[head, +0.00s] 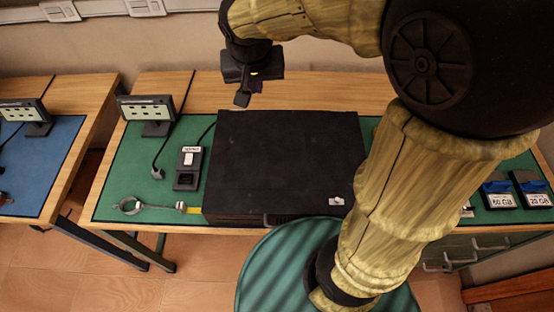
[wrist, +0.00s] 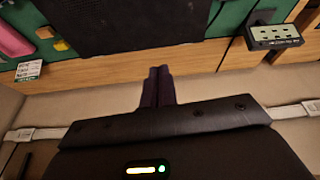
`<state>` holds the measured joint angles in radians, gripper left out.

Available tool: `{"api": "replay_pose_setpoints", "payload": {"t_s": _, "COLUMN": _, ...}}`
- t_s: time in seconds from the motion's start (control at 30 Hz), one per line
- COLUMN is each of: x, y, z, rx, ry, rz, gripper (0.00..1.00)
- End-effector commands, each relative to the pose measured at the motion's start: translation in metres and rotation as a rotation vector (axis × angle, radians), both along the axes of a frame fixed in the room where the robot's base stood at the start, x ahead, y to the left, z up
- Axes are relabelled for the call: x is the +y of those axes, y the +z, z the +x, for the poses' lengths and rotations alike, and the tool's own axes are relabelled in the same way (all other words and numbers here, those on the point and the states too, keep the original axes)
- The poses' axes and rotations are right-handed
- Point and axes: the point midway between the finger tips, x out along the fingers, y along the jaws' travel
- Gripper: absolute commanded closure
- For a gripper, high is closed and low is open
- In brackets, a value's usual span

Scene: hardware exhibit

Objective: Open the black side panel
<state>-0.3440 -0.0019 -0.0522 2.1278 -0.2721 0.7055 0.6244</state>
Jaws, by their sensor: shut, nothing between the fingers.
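The black case (head: 285,165) lies flat on the green mat in the middle of the table in the head view. Its broad black panel faces up and appears closed, with a small light label near the front right corner. Part of the case also shows at the top of the wrist view (wrist: 130,25). My gripper (head: 242,98) is above the back edge of the table, behind the case's back left corner, apart from it. In the wrist view its two fingers (wrist: 158,72) are together and empty. My arm hides the area right of the case.
A small display (head: 148,112) stands at the table's back left. Labelled drives (head: 497,192) lie at the right. Another table with a blue mat (head: 38,165) stands left.

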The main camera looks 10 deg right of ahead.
Motion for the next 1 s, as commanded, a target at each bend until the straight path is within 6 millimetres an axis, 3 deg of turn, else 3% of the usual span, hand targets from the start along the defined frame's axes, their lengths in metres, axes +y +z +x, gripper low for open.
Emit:
{"api": "replay_pose_setpoints", "payload": {"t_s": 0.03, "x": -0.015, "y": -0.021, "z": -0.011, "rx": 0.035, "ry": 0.014, "rz": 0.002, "gripper": 1.0}}
{"api": "replay_pose_setpoints", "payload": {"t_s": 0.2, "x": -0.054, "y": -0.08, "z": -0.055, "rx": 0.109, "ry": 0.096, "rz": 0.025, "gripper": 1.0}}
{"api": "replay_pose_setpoints", "payload": {"t_s": 0.33, "x": -0.071, "y": -0.107, "z": -0.083, "rx": 0.132, "ry": 0.134, "rz": 0.032, "gripper": 1.0}}
{"api": "replay_pose_setpoints", "payload": {"t_s": 0.47, "x": -0.078, "y": -0.116, "z": -0.094, "rx": 0.138, "ry": 0.151, "rz": 0.032, "gripper": 1.0}}
{"api": "replay_pose_setpoints", "payload": {"t_s": 1.0, "x": -0.077, "y": -0.116, "z": -0.093, "rx": 0.137, "ry": 0.154, "rz": 0.031, "gripper": 1.0}}
